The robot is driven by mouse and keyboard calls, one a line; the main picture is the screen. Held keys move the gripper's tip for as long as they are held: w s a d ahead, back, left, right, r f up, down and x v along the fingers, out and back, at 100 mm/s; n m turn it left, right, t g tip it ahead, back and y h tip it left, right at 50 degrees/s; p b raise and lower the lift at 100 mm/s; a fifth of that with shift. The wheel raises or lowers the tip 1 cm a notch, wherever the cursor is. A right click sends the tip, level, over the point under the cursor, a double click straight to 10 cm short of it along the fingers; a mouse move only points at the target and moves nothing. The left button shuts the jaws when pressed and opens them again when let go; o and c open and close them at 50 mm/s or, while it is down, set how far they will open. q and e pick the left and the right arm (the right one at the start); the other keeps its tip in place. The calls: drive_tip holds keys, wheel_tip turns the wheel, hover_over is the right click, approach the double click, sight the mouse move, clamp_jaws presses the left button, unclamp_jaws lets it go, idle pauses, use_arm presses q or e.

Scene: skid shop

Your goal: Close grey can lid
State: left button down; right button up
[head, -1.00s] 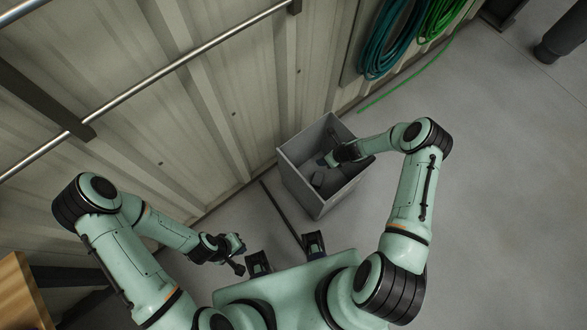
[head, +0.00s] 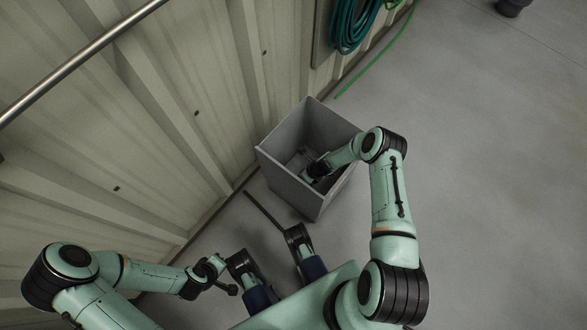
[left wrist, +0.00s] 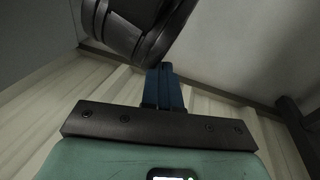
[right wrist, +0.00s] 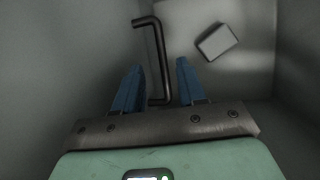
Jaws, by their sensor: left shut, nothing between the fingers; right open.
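The grey can (head: 284,178) is a square, open-topped bin on the floor beside the wall. I cannot make out a separate lid on it. My right arm reaches over the rim, and my right gripper (head: 312,172) is down inside the can. In the right wrist view the right gripper (right wrist: 156,78) is open. A dark bent rod (right wrist: 158,50) shows between and beyond its fingers; I cannot tell whether they touch. My left gripper (head: 226,288) is well left of the can, near my base. Its blue fingers (left wrist: 165,75) are shut and empty in the left wrist view.
A small pale block (right wrist: 216,42) lies on the can's bottom. A corrugated wall (head: 130,120) runs close along the can's left side. A thin dark bar (head: 264,210) lies on the floor before the can. Hoses (head: 352,25) hang behind.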

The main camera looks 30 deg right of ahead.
drive_tip(key=b+x, duration=0.2)
drive_tip(key=x, duration=0.4)
drive_tip(key=shift+f, duration=0.2)
drive_tip(key=shift+w+a+f, duration=0.2)
drive_tip(key=shift+f, duration=0.2)
use_arm(q)
drive_tip(key=shift+t+y, duration=0.3)
drive_tip(key=shift+t, duration=0.2)
drive_tip(key=w+a+f, duration=0.2)
drive_tip(key=w+f, duration=0.1)
drive_tip(key=shift+w+a+f, duration=0.15)
drive_tip(key=shift+w+f, duration=0.1)
use_arm(e)
clamp_jaws()
